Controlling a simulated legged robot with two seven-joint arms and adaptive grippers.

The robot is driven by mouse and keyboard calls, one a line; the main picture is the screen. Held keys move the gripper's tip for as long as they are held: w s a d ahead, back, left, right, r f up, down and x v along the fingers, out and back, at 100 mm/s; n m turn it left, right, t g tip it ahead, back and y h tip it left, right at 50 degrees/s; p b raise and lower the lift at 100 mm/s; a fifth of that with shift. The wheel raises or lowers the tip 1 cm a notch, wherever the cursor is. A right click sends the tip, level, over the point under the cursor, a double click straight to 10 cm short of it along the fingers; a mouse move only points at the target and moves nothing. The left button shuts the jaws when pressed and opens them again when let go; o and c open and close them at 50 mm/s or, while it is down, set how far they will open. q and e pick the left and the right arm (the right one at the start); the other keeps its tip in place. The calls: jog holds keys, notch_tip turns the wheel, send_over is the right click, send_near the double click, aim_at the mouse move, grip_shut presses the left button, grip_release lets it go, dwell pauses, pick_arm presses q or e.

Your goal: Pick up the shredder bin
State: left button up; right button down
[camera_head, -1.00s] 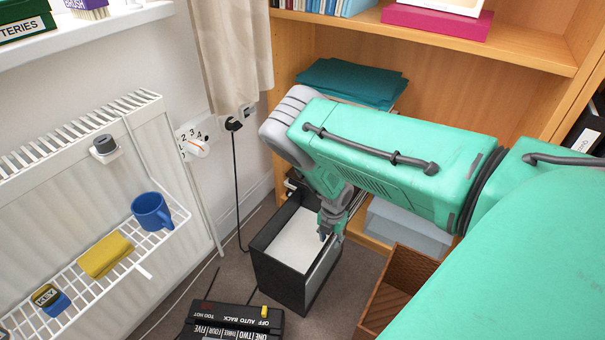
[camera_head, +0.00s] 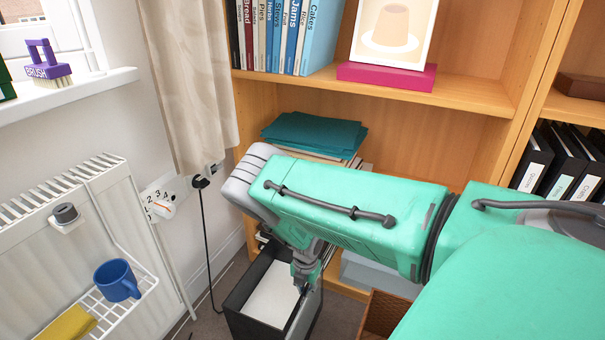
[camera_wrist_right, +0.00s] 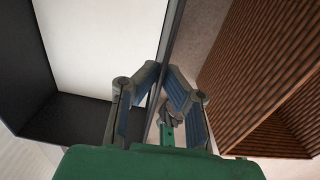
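The shredder bin (camera_head: 248,324) is a dark open box on the floor by the bookcase, with a white surface inside; the lower edge of the head view cuts it off. My right gripper (camera_head: 303,287) reaches down to its right-hand wall. In the right wrist view, the fingertips (camera_wrist_right: 165,72) come together on the thin wall of the bin (camera_wrist_right: 28,75), one finger inside and one outside. The gripper looks shut on that wall. Whether the bin is clear of the floor cannot be told. My left gripper is not in view.
A brown ribbed basket (camera_head: 380,316) stands right of the bin; it also shows in the wrist view (camera_wrist_right: 255,75). The bookcase (camera_head: 430,135) is behind. A radiator rack with a blue mug (camera_head: 117,280) and a black cable (camera_head: 205,245) are on the left.

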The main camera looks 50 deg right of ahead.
jog(key=shift+r+p, duration=0.65)
jog(key=shift+r, duration=0.75)
jog(key=s+d+p, duration=0.1)
jog(key=s+p, duration=0.1)
jog(key=s, duration=0.3)
jog(key=s+d+p, duration=0.1)
jog(key=s+d, duration=0.1)
jog(key=s, duration=0.4)
jog(key=s+d+p, duration=0.2)
jog(key=s, duration=0.4)
jog(key=shift+s+f+p, duration=0.15)
jog(key=shift+s+p, duration=0.05)
jog(key=shift+p, duration=0.15)
jog(key=shift+w, duration=0.1)
